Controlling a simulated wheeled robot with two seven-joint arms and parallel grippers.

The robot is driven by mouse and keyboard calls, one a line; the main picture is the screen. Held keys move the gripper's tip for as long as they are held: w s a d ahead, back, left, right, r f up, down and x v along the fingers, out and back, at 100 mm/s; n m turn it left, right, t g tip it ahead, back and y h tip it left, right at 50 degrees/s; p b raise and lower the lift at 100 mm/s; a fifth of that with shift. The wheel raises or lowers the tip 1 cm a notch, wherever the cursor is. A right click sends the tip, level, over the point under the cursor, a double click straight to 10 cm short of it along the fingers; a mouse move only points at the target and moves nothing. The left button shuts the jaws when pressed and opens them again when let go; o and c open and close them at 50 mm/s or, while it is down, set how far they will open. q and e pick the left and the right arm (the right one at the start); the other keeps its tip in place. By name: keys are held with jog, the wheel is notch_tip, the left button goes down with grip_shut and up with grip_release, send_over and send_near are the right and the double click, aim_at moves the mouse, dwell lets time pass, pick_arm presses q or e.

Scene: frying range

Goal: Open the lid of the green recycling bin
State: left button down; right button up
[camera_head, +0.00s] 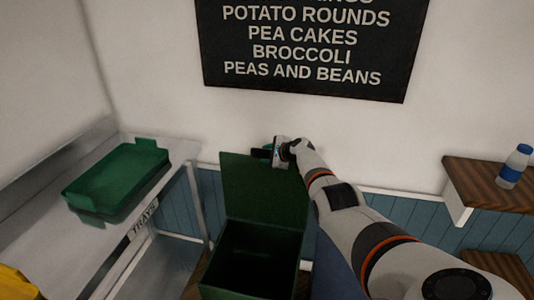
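The green recycling bin (250,238) stands low in the middle of the view. Its lid (262,188) is raised and stands near upright at the back, and the dark inside of the bin shows. My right arm comes in from the lower right. My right gripper (268,153) is at the top edge of the lid, partly behind it. Its fingertips are small and partly hidden, so I cannot tell whether they are open or touch the lid. My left gripper is out of view.
A metal counter with a "TRAYS" label (143,218) holds green trays (118,178) on the left. A yellow item (15,284) shows at the lower left. A wooden shelf (490,185) with a bottle (515,166) is on the right. A black menu board (305,50) hangs on the wall.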

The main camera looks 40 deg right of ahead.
jog(key=shift+w+d+f, duration=0.1)
jog(key=shift+f, duration=0.05)
jog(key=shift+s+r+p, duration=0.2)
jog(key=shift+r+p, duration=0.15)
jog(key=shift+p, duration=0.15)
jog(key=p+v, duration=0.2)
jog(key=p, duration=0.1)
jog(key=shift+s+r+p, duration=0.3)
jog(key=shift+r, duration=0.05)
jog(key=p+v, duration=0.1)
jog(key=v, duration=0.7)
jog(key=shift+s, duration=0.35)
jog(key=shift+f, duration=0.2)
